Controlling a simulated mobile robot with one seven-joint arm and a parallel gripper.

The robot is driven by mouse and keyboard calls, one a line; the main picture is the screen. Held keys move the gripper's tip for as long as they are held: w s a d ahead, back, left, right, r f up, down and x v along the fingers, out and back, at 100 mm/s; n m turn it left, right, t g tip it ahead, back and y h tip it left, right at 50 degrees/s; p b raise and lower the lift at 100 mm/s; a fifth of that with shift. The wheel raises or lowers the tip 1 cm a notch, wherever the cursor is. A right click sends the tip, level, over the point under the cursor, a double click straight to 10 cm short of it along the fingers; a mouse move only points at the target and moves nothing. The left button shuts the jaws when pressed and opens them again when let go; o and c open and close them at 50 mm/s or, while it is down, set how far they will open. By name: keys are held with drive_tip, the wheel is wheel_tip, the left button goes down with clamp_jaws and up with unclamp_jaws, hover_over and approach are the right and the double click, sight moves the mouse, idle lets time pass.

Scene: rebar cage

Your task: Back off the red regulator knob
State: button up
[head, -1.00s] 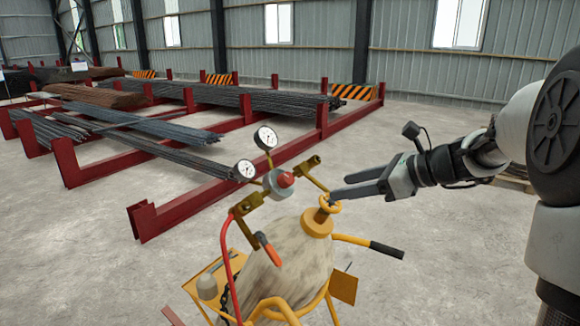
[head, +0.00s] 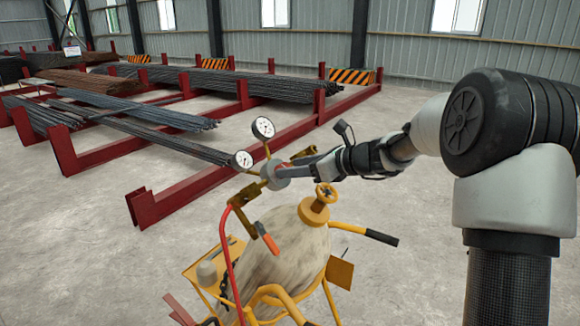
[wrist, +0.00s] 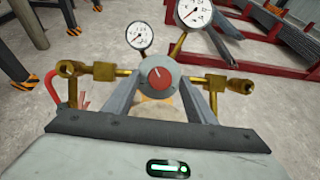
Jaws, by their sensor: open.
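The red regulator knob (wrist: 158,77) faces the wrist camera, set in the round grey regulator body (wrist: 152,91). The regulator body also shows in the head view (head: 271,175), where my fingers mostly hide the knob. My gripper (head: 290,171) is open, its fingers reaching toward the regulator. In the wrist view one finger lies on each side of the knob and body. I cannot tell whether they touch. The regulator sits above the worn, pale cylinder (head: 285,246).
Two pressure gauges (head: 242,160) (head: 263,128) stand close by the regulator. Brass fittings (wrist: 232,84) stick out at its sides. A red hose (head: 230,250) hangs at the left. Red racks of rebar (head: 180,190) stand behind.

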drive_tip(key=shift+x, duration=0.9)
drive_tip(key=c, duration=1)
drive_tip(key=shift+c, duration=0.2)
